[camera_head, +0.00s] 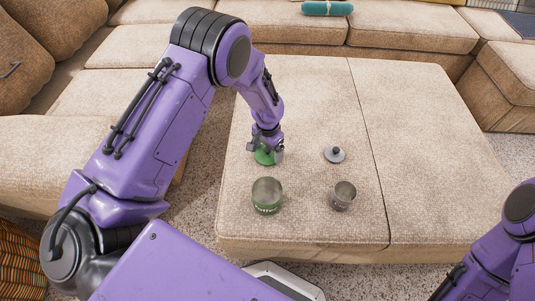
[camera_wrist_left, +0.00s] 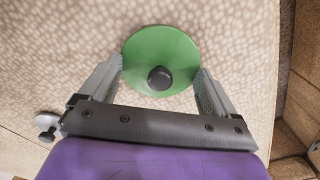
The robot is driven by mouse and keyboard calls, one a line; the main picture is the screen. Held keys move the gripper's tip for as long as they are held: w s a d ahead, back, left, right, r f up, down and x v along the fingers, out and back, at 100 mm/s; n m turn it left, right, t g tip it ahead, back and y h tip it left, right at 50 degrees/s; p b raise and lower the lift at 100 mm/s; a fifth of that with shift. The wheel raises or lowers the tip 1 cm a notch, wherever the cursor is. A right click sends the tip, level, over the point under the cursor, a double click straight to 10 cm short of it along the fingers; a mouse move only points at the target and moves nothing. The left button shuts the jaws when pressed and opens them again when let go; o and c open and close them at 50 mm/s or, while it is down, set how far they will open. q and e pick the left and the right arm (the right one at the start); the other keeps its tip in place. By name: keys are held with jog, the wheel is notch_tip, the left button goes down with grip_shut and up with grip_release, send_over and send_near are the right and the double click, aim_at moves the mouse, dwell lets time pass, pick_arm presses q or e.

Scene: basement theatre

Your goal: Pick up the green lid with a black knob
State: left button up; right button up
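The green lid (camera_head: 264,157) lies on the beige ottoman, partly hidden under my left gripper (camera_head: 267,146) in the head view. My right gripper is out of view; only part of my right arm shows at lower right.
A green jar (camera_head: 267,196) stands open in front of the lid. A small grey jar (camera_head: 343,196) stands to its right, with a grey lid (camera_head: 334,155) behind it. The right side of the ottoman (camera_head: 430,150) is clear. Sofa sections surround it.

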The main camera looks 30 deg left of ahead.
pick_arm(q)
jog(key=shift+s, duration=0.2)
grip_shut()
jog(key=shift+f, duration=0.1)
